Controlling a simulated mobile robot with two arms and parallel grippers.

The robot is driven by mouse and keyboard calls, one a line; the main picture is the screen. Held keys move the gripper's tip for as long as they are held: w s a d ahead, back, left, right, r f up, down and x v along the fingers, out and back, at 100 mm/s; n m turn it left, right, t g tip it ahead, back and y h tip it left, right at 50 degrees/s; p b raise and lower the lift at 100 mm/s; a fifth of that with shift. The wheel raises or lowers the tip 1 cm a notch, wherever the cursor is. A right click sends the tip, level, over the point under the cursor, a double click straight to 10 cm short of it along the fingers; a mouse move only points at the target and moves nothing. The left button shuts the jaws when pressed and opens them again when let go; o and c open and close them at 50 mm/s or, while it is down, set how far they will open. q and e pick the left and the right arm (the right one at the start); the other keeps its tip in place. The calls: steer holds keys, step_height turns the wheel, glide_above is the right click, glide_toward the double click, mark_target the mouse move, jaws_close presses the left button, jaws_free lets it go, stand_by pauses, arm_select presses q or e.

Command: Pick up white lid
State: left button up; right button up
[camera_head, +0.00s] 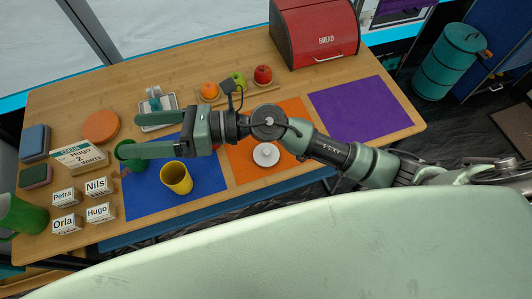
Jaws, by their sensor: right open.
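The white lid (266,155) is a small round piece with a knob on top. It lies on the orange mat (240,172), below my right arm in the picture and apart from it. My right gripper (130,133) is open, its two fingers pointing left over the blue mat (143,200). It is well left of the lid, with nothing seen between the fingers. My left gripper is not in view.
A yellow cup (177,179) stands on the blue mat, and a green cup (127,162) is partly hidden by the lower finger. A red bread box (314,32) stands at the back. Name blocks (67,224) stand at front left. The purple mat (360,108) is bare.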

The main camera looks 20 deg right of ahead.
step_height(320, 180, down, 8)
steer(key=s+n+g+h, duration=0.2)
steer(key=n+g+h, duration=0.2)
steer(key=n, duration=0.1)
steer(key=n+h, duration=0.7)
steer(key=h, duration=0.7)
glide_above(266, 151)
step_height(266, 151, down, 16)
steer(key=shift+d+r, duration=0.15)
steer(key=shift+r, duration=0.1)
steer(key=shift+d+f, duration=0.2)
steer(key=shift+f, duration=0.15)
steer(key=f, duration=0.1)
steer(key=f+p, duration=0.1)
steer(key=f, duration=0.1)
steer(key=f+p, duration=0.1)
steer(key=f, duration=0.1)
steer(key=shift+a+f, duration=0.25)
steer(key=shift+a, duration=0.05)
steer(key=shift+f, duration=0.65)
steer(key=c, duration=1)
